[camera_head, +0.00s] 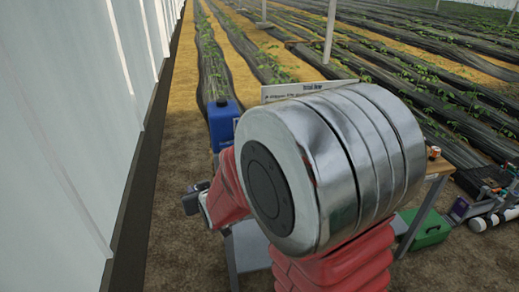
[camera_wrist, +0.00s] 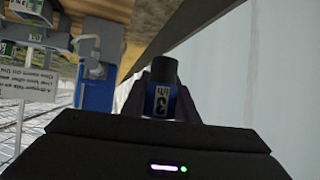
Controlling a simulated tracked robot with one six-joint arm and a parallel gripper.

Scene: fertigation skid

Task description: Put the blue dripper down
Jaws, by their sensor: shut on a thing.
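The blue dripper (camera_wrist: 163,103) has a dark cap and a white label with a black 3. In the wrist view it sits between the dark fingers of my gripper (camera_wrist: 160,98), which is shut on it. In the head view my gripper (camera_head: 193,201) shows as a small dark shape at the left end of my red arm, left of the table. The dripper cannot be made out there. My large metal joint hides most of the table's middle.
A blue canister (camera_head: 222,122) stands at the back left, with a white sign (camera_head: 300,90) to its right. A green box (camera_head: 427,229) sits on the ground at right, near a wheeled machine (camera_head: 490,200). A pale wall (camera_head: 70,120) runs along the left, with bare soil before it.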

